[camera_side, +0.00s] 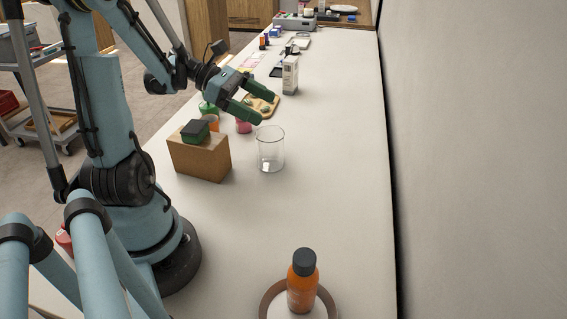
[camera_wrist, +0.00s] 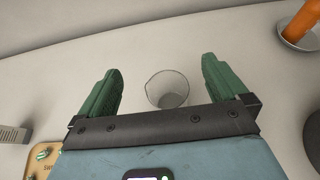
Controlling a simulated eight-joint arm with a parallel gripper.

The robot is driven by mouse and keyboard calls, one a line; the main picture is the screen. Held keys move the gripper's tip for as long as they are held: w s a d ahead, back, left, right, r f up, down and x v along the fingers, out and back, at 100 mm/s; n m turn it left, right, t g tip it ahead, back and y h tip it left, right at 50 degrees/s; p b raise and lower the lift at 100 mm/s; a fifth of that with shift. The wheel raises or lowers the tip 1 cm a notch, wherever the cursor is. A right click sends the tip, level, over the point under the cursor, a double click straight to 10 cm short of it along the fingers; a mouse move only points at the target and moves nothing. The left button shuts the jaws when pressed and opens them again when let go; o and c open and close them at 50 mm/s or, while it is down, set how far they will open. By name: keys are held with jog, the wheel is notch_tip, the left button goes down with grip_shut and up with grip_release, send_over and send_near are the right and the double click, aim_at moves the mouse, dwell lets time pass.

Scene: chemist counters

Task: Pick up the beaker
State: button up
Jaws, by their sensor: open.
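A clear glass beaker (camera_side: 271,152) stands upright and looks empty on the white counter (camera_side: 320,190), to the right of a brown box. My gripper (camera_side: 266,108) is open, with its green fingers apart and nothing between them. In the side view it is above and behind the beaker, apart from it. In the wrist view the beaker (camera_wrist: 167,90) shows between and beyond the two fingers of my gripper (camera_wrist: 160,75), nearer the middle than either finger.
A brown box (camera_side: 200,157) with a dark green item (camera_side: 195,131) on top stands left of the beaker. An orange bottle (camera_side: 302,283) stands on a round dish in front. The counter between bottle and beaker is clear.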

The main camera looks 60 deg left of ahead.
send_near(283, 141)
jog(key=shift+w+d+f, duration=0.55)
jog(key=shift+w+f, duration=0.65)
jog(key=shift+w, duration=0.15)
jog(key=x, duration=0.5)
jog(key=shift+c, duration=0.2)
jog(key=c, duration=1)
